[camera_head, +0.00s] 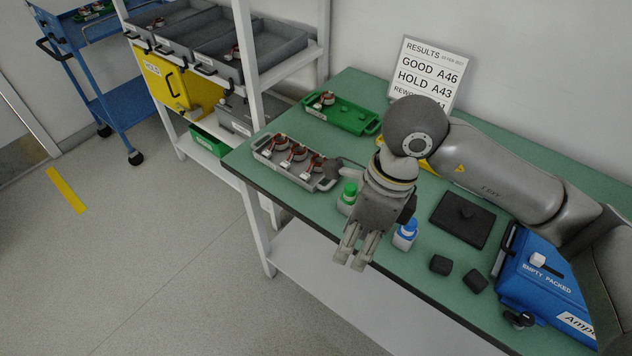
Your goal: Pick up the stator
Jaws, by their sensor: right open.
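A grey tray (267,153) on the green table holds stators (298,153) with reddish-brown windings, set in a row. Another stator (325,99) sits at the left end of a green tray (352,117) farther back. My right gripper (350,260) points down near the table's front edge, to the right of and nearer than the grey tray. Its fingers are slightly apart with nothing visible between them. The gripper and wrist hide a little of the table behind them. My left gripper is not in view.
A green-capped bottle (347,195) and a blue-capped bottle (405,235) stand close beside my right gripper. A dark plate (463,219), two small black blocks (440,265) and a blue case (545,281) are to the right. A results sign (427,72) stands behind. A shelf with grey bins (265,45) is at left.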

